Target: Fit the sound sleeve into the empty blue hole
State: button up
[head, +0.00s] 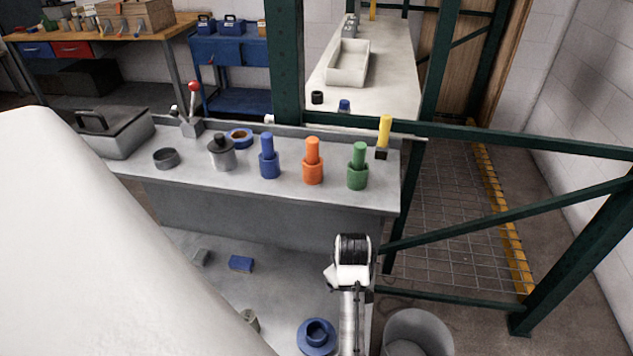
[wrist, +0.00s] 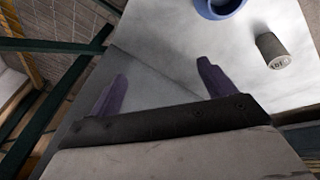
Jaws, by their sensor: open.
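A blue round holder with a raised collar and a dark opening (head: 316,333) stands on the lower bench surface. Part of its blue rim (wrist: 203,9) shows at the top edge of the wrist view. A grey cylinder, perhaps a sleeve (wrist: 272,50), is to its right in the wrist view. In the head view it is partly hidden by my white body (head: 250,319). I cannot tell whether it is damaged. My gripper (wrist: 160,83) is open, its two purple fingers apart with nothing between them, away from both.
A blue block (head: 241,263) lies on the lower surface. Green posts and rails (head: 455,219) frame the right side. A bin (head: 419,325) stands lower right.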

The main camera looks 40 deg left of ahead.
jog(key=s+a+f+n+g+h, duration=0.2)
jog(key=s+f+n+g, duration=0.15)
jog(key=s+f, duration=0.45)
jog(key=shift+n+t, duration=0.25)
jog(key=shift+n, duration=0.3)
jog(key=f, duration=0.2)
jog(key=s+f, duration=0.1)
jog(key=f, duration=0.1)
jog(key=s+f, duration=0.1)
jog(key=f, duration=0.1)
jog(key=shift+s+f+b, duration=0.1)
jog(key=shift+s+b, duration=0.15)
jog(key=shift+b, duration=0.15)
jog(key=shift+w+d+f+p, duration=0.1)
jog(key=shift+f+p, duration=0.05)
jog(key=shift+f, duration=0.8)
jog(key=shift+w+f+p, duration=0.15)
jog(key=shift+f+p, duration=0.05)
jog(key=shift+f, duration=0.8)
jog(key=shift+w+d+f+p, duration=0.1)
jog(key=shift+f+p, duration=0.05)
jog(key=shift+f, duration=0.8)
jog(key=c, duration=1.1)
jog(key=shift+c, duration=0.5)
jog(key=shift+r, duration=0.15)
